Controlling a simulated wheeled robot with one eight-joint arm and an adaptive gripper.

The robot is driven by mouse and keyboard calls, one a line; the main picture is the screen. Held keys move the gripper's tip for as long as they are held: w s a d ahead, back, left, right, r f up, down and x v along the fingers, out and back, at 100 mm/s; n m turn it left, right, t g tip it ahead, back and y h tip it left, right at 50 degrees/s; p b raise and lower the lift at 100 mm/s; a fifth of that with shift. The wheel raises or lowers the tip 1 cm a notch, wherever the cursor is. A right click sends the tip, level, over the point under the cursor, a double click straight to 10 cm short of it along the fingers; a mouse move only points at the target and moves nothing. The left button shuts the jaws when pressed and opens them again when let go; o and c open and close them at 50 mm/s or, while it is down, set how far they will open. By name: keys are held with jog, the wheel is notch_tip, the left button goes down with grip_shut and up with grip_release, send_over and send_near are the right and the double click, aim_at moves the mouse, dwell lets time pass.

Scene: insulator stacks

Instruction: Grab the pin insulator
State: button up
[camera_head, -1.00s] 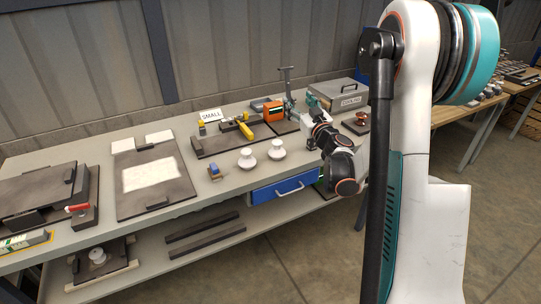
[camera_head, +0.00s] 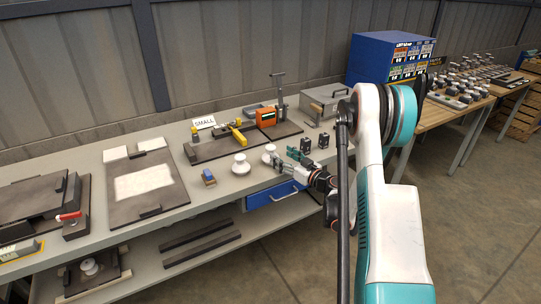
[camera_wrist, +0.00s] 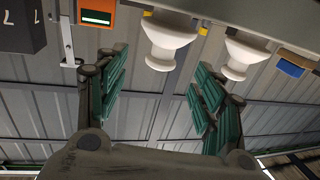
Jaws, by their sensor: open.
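Two white pin insulators stand on the workbench near its front edge in the head view. The right one (camera_head: 269,153) is close to the fingertips of my gripper (camera_head: 288,160); the left one (camera_head: 241,165) is farther off. In the wrist view, the green fingers of my gripper (camera_wrist: 157,90) are spread wide and empty. One white insulator (camera_wrist: 170,38) shows beyond the gap between them, and the other (camera_wrist: 243,55) is to the right, past the right finger. The wrist picture looks upside down. I see no contact with either insulator.
Two small black blocks (camera_head: 314,143) stand beside my gripper. A small blue-and-wood block (camera_head: 208,178) lies left of the insulators. Behind are a dark fixture with yellow parts (camera_head: 225,142), an orange box (camera_head: 266,117) and a grey metal case (camera_head: 330,100). A blue drawer (camera_head: 275,195) is below the bench top.

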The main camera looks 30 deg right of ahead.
aim_at(273, 152)
jog(key=shift+x, duration=1.25)
jog(key=x, duration=0.1)
jog(key=b+x, duration=0.2)
jog(key=x, duration=0.1)
jog(key=shift+a+f, duration=0.2)
jog(key=shift+f, duration=0.15)
jog(key=shift+w+a+r+b, duration=0.1)
jog(key=shift+w+b, duration=0.2)
jog(key=shift+w, duration=0.2)
jog(key=shift+s, duration=0.1)
jog(key=c, duration=1.5)
